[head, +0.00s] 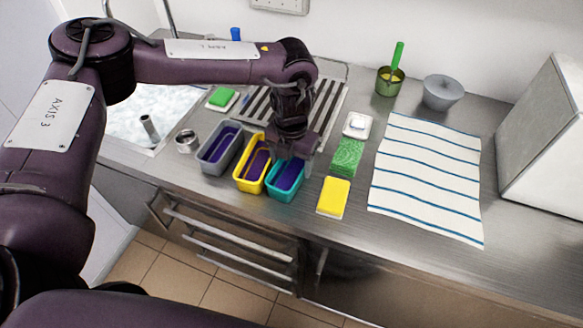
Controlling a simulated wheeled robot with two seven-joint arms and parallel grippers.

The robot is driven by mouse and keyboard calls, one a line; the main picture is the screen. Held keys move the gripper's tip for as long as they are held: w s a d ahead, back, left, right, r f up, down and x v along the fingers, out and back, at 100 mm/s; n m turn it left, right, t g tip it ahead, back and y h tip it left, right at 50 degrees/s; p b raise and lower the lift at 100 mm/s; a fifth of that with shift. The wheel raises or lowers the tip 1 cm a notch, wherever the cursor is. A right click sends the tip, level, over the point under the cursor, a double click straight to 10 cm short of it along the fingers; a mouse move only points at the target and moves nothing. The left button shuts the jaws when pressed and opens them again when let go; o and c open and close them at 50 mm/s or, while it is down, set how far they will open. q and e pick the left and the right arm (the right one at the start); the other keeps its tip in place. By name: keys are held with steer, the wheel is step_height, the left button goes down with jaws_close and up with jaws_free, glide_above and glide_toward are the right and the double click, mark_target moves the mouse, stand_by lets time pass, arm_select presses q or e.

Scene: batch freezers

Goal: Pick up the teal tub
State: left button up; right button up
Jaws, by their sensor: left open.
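The teal tub (283,196) stands on the steel counter, at the right end of a row of three tubs, and looks dark purple inside. A yellow tub (247,187) is close on its left, and a grey tub (210,168) is left of that. My left gripper (289,155) points down over the back end of the teal tub and is open. It covers part of the tub's back rim. I cannot tell whether the fingers touch the tub. My right gripper is not in view.
A yellow sponge (333,197), a green scouring pad (347,157) and a small white dish (357,125) lie to the right, beside a striped towel (430,175). A slotted drain rack (330,100) is behind. A sink (135,105) is at the left. The counter's front edge is close.

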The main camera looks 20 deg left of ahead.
arm_select(q)
steer(key=shift+f, duration=0.15)
steer(key=c, duration=0.6)
